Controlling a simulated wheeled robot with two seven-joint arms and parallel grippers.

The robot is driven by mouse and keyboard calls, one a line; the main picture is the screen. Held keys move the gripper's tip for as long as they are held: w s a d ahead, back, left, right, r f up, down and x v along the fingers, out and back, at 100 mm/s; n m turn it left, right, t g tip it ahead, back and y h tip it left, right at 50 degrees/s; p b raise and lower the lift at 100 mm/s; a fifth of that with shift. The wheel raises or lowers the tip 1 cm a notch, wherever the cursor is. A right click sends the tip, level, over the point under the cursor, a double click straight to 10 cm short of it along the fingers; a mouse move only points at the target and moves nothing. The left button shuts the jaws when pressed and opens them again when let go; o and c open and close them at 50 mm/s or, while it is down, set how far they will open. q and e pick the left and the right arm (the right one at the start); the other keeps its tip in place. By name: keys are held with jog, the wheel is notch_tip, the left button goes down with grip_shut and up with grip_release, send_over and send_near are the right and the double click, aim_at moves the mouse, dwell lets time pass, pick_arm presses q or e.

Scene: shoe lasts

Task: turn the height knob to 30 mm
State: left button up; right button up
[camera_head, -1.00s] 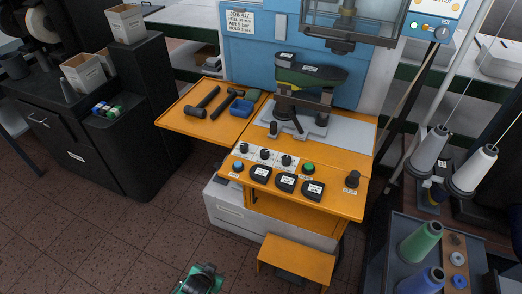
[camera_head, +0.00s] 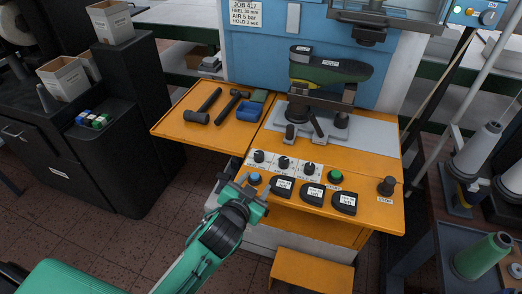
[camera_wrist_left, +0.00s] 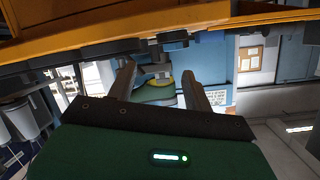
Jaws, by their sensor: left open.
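Three black knobs with white label plates stand in a row on the orange machine panel: a left knob (camera_head: 259,156), a middle knob (camera_head: 284,163) and a right knob (camera_head: 309,169). Their lettering is too small to read, so I cannot tell which is height. My left gripper (camera_head: 247,184) is open and empty at the panel's front left edge, below the left knob and beside a blue button (camera_head: 254,178). In the left wrist view its two fingers (camera_wrist_left: 160,78) are spread apart, with the orange panel edge (camera_wrist_left: 120,33) across the top. My right gripper is not in view.
Black pads (camera_head: 312,195) line the panel's front, with a green button (camera_head: 335,176) and a dark stop knob (camera_head: 386,186). A green shoe last (camera_head: 335,73) sits on the machine behind. A job sign (camera_head: 245,14) reads heel 30 mm. Hammers (camera_head: 204,105) lie on the left shelf.

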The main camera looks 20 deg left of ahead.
pick_arm(q)
jog(key=w+d+r+m+t+h, duration=0.2)
jog(key=w+d+r+m+h, duration=0.1)
jog(key=d+r+m+h, duration=0.4)
jog(key=w+d+r+m+t+h, duration=0.25)
jog(key=d+r+h, duration=0.2)
jog(key=r, duration=0.35)
jog(key=s+d+r+m+g+h, duration=0.1)
jog(key=d+r+m+g+h, duration=0.3)
jog(key=d+m+g+h, duration=0.4)
jog(key=m+g+y, duration=1.1)
jog(key=m+y, duration=0.3)
jog(key=y, duration=0.7)
send_near(259, 153)
jog(key=shift+h, duration=0.25)
jog(key=f+p, duration=0.1)
jog(key=f, duration=0.3)
jog(key=f+p, duration=0.1)
jog(key=f, duration=0.3)
jog(key=shift+a+f, duration=0.2)
jog(key=shift+f, duration=0.2)
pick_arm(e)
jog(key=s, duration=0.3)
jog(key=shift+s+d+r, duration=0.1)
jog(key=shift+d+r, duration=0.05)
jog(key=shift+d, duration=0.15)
